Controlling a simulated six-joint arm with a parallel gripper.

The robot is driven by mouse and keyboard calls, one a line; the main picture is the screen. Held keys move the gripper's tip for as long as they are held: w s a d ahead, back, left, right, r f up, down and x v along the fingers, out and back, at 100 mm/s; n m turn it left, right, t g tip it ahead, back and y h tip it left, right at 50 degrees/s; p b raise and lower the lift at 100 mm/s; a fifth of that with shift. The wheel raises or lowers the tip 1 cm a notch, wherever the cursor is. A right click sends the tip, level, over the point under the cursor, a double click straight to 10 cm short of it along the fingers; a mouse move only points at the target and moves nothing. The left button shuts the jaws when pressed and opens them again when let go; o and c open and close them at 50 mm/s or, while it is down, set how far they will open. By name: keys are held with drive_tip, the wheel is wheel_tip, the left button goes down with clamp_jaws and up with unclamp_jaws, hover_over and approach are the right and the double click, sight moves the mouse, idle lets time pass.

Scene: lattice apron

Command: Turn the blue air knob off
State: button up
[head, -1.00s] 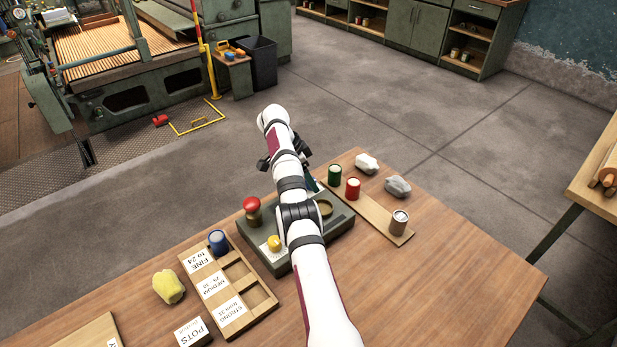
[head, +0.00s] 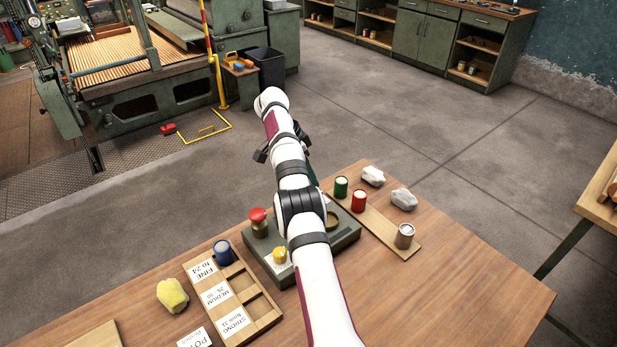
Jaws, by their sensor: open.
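The grey-green control box (head: 345,240) sits on the wooden table, mostly covered by my white arm. A red mushroom button (head: 258,217) stands on its left end, and a yellow button (head: 280,255) is near its front edge. A round brass-coloured piece (head: 332,217) shows to the right of the arm. I see no blue knob on the visible parts of the box; it may be behind my arm. My gripper (head: 282,146) is beyond the box, mostly hidden by the arm; only dark parts show on either side. It is open, and I see nothing held.
A wooden tray (head: 262,322) with label cards holds a blue pot (head: 223,252). A yellow sponge (head: 172,296) lies left of it. A board (head: 380,229) at right carries green, red and grey-brown tins. Crumpled white lumps lie beyond. The table's front right is clear.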

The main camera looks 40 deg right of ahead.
drive_tip(key=s+d+r+n+t+y, duration=0.3)
drive_tip(key=s+r+n+t, duration=0.3)
drive_tip(key=n, duration=1.2)
drive_tip(key=shift+n, duration=0.4)
drive_tip(key=x, duration=0.9)
drive_tip(key=s+a+x, duration=0.1)
drive_tip(key=x, duration=0.4)
drive_tip(key=shift+d+f, duration=0.1)
drive_tip(key=shift+f, duration=0.1)
clamp_jaws()
